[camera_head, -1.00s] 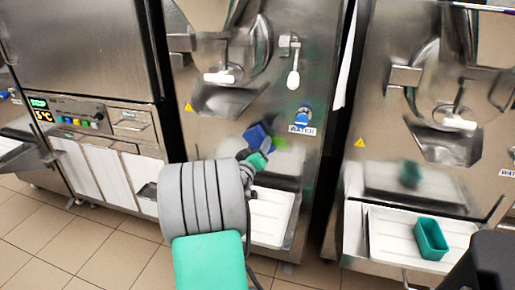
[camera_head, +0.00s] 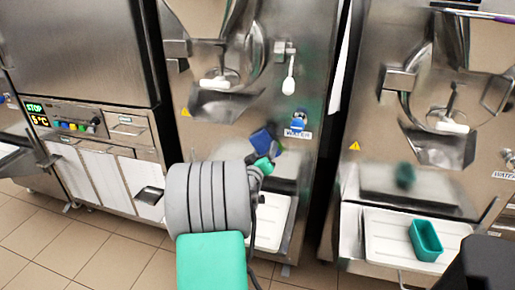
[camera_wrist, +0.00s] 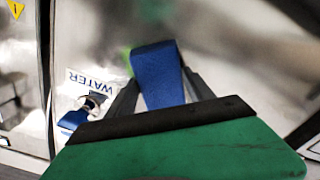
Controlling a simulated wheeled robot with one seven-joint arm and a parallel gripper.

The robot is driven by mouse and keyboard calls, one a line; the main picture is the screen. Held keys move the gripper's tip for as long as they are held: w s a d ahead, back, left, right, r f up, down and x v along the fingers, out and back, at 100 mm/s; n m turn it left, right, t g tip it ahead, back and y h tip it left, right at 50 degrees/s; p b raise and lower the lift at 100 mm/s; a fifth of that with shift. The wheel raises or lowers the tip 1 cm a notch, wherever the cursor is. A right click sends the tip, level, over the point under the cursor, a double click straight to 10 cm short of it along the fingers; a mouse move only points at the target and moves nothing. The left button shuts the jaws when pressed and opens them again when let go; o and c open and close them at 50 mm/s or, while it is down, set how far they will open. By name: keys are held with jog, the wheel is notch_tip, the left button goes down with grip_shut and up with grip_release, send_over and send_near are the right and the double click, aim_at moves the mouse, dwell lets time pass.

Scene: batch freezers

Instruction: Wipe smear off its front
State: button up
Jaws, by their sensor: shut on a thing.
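My gripper (camera_head: 266,150) is shut on a blue cloth or pad (camera_head: 262,138) at the front of the middle steel freezer (camera_head: 225,130). In the wrist view the same blue pad (camera_wrist: 158,75) stands up between the two dark fingers of my gripper (camera_wrist: 160,88). I cannot tell whether the pad touches the panel. A small faint green patch (camera_wrist: 127,52), probably the smear, shows just left of the pad in the wrist view. In the head view the pad and gripper seem to cover the smear's place.
A blue tap (camera_head: 298,121) and WATER label (camera_head: 297,134) sit just right of the pad. A steel chute (camera_head: 222,104) juts out above. A white tray (camera_head: 270,222) lies below. The right freezer's tray (camera_head: 385,236) holds a green container (camera_head: 425,240).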

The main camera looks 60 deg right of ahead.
aim_at(256, 148)
jog(key=s+p, duration=0.1)
jog(key=s, duration=0.1)
jog(key=s+p, duration=0.2)
jog(key=s+d+p, duration=0.1)
jog(key=s, duration=0.1)
jog(key=shift+s+d+r, duration=0.1)
jog(key=shift+s+r, duration=0.05)
jog(key=shift+r, duration=0.1)
jog(key=shift+s+p, duration=0.35)
jog(key=shift+p, duration=0.2)
jog(key=shift+s+d+f, duration=0.1)
jog(key=shift+s+f, duration=0.15)
jog(key=w+b, duration=0.4)
jog(key=w+a+b, duration=0.1)
jog(key=w+b, duration=0.1)
jog(key=b, duration=0.1)
jog(key=shift+w, duration=0.4)
jog(key=shift+w+r, duration=0.1)
jog(key=shift+w, duration=0.2)
jog(key=shift+w+a+f+b, duration=0.15)
jog(key=shift+w+b, duration=0.45)
jog(key=shift+b, duration=0.05)
jog(key=shift+w+a+f+b, duration=0.1)
jog(key=shift+w+a+b, duration=0.05)
jog(key=shift+w+b, duration=0.45)
jog(key=shift+w+a+r+b, duration=0.1)
jog(key=shift+w+r+b, duration=0.15)
jog(key=shift+w, duration=0.25)
